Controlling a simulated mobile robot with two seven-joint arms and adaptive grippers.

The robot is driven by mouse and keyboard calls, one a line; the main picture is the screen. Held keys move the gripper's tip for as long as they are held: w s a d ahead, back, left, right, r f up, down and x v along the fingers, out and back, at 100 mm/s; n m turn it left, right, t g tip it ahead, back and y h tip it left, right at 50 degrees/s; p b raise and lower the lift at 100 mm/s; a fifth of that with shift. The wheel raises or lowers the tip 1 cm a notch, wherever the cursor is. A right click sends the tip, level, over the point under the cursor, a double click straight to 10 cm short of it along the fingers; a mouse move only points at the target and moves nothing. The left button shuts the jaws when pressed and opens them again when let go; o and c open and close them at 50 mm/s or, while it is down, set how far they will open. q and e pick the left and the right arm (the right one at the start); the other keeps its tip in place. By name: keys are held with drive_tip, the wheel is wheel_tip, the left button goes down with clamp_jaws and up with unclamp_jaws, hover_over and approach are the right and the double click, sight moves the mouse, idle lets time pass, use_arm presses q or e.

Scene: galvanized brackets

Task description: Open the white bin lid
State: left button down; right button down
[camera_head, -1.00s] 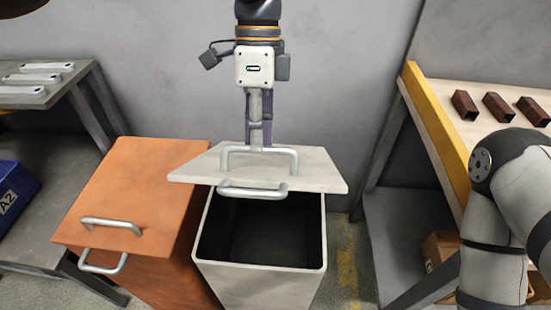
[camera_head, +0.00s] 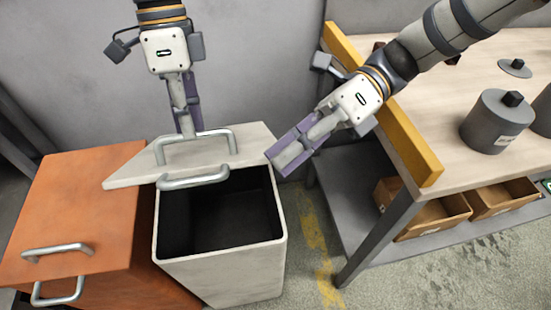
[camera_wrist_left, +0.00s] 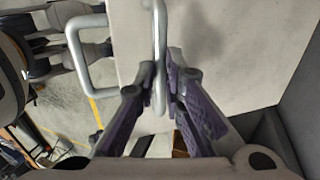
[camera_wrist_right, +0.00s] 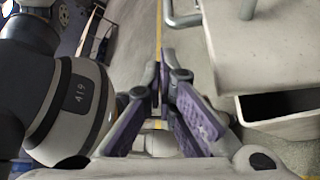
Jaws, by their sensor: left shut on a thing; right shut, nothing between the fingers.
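The white bin (camera_head: 225,277) stands in the middle of the head view with its dark inside showing. Its white lid (camera_head: 135,172) is raised and tilted at the back of the opening, with a metal handle on top and another at its front edge. My left gripper (camera_head: 187,132) is shut on the top lid handle (camera_head: 222,135); the left wrist view shows the fingers (camera_wrist_left: 165,92) around the bar. My right gripper (camera_head: 277,160) is shut and empty beside the lid's right edge. In the right wrist view the lid (camera_wrist_right: 270,50) and bin (camera_wrist_right: 285,110) are to the right of the fingers (camera_wrist_right: 163,85).
An orange bin (camera_head: 90,200) with a closed lid stands directly left. On the right is a workbench (camera_head: 460,80) with a yellow edge (camera_head: 385,105), a grey canister (camera_head: 495,122) and cardboard boxes (camera_head: 435,218) below. A strip of floor lies clear between bin and bench.

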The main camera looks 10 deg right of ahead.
use_arm(q)
drive_tip(key=shift+w+a+f, duration=0.15)
drive_tip(key=shift+w+f, duration=0.25)
drive_tip(key=shift+w, duration=0.05)
use_arm(e)
drive_tip(key=x, duration=0.7)
drive_tip(key=shift+a+f, duration=0.15)
drive_tip(key=shift+f, duration=0.2)
use_arm(q)
drive_tip(key=c, duration=1.9)
unclamp_jaws()
drive_tip(key=shift+o, duration=1.2)
drive_tip(key=shift+w+f, duration=0.15)
drive_tip(key=shift+w, duration=0.3)
drive_tip(key=shift+s, duration=0.2)
use_arm(e)
drive_tip(key=shift+w+r, duration=0.8)
drive_tip(key=shift+r, duration=0.15)
use_arm(q)
drive_tip(key=shift+r, duration=0.2)
